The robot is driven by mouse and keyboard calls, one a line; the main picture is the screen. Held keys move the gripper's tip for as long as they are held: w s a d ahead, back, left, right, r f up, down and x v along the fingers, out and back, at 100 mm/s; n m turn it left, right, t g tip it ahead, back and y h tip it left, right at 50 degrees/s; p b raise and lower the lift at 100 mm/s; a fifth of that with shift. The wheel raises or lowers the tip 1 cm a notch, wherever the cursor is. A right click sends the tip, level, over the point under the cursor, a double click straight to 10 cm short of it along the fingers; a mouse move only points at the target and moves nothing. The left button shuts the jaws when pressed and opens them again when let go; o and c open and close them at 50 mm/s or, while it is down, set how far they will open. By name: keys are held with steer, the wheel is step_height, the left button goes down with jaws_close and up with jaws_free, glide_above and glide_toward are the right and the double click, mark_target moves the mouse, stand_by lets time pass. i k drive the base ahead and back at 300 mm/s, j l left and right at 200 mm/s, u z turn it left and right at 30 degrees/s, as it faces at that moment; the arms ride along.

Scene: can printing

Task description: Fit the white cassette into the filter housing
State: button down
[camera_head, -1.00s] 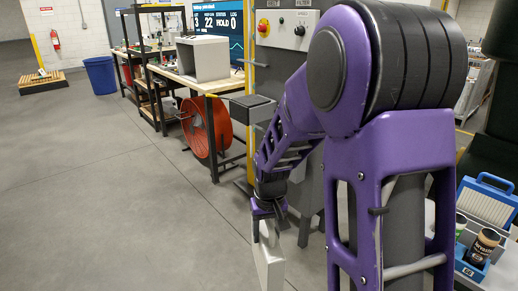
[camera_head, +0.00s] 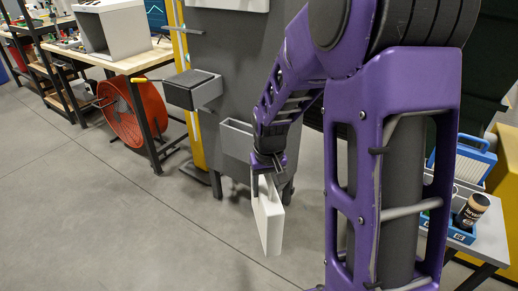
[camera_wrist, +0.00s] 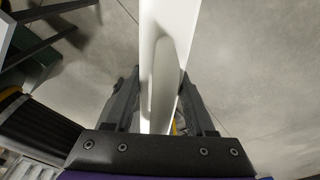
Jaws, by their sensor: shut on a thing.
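The white cassette (camera_head: 268,222) is a thin flat panel hanging upright below my gripper (camera_head: 267,178), clear of the floor. My gripper is shut on its top edge. In the wrist view the cassette (camera_wrist: 168,25) runs edge-on away between the two fingers of my gripper (camera_wrist: 160,100). A grey open-topped box (camera_head: 237,138) on the front of the dark grey machine looks like the filter housing. It is just behind and left of my gripper, and the cassette is outside it. My forearm and gripper may hide its right end.
A second grey box with a dark lid (camera_head: 194,89) sticks out from the machine's left side, beside a yellow post (camera_head: 195,125). A red reel (camera_head: 132,110) stands under the workbench at left. A blue-framed ribbed panel (camera_head: 462,158) and a jar (camera_head: 472,210) are at right. Floor at left is clear.

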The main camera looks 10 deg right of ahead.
mark_target(237, 140)
steer(key=i+j+z, duration=0.25)
steer(key=z, duration=0.15)
steer(key=i+j+z, duration=0.6)
steer(key=j+z, duration=0.15)
